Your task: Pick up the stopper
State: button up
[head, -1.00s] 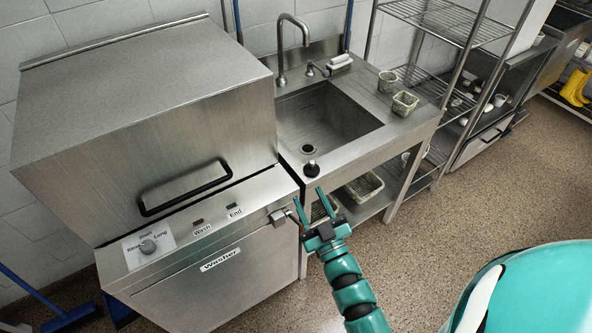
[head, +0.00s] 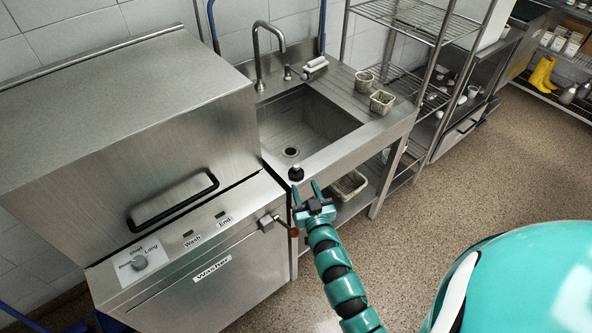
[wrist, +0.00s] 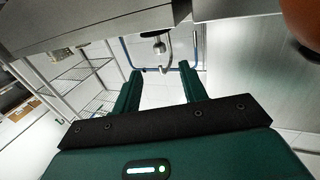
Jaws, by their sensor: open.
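The stopper (head: 296,173), a small black knob, stands on the front rim of the steel sink (head: 315,118) in the head view. My gripper (head: 306,189) is open and empty, just in front of and slightly right of the stopper in the picture. Its left finger appears very near the stopper, but I cannot tell the gap in depth. In the wrist view my gripper (wrist: 161,76) shows two parted green fingers with nothing between them. A small rounded metal piece shows beyond them there; I cannot tell whether it is the stopper.
The steel washer (head: 215,277) with its black handle stands left of the sink. A tap (head: 257,60) rises behind the basin. Two small perforated baskets (head: 382,102) sit on the right counter. A larger basket (head: 348,186) is on the shelf below. Open floor lies to the right.

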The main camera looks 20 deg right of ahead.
aim_at(297, 168)
jog(key=shift+w+d+r+p, duration=0.15)
jog(key=shift+w+p, duration=0.45)
jog(key=shift+w, duration=1.9)
jog(key=shift+w+d+f+p, duration=0.1)
jog(key=shift+w+p, duration=0.5)
jog(key=shift+w, duration=1.9)
grip_shut()
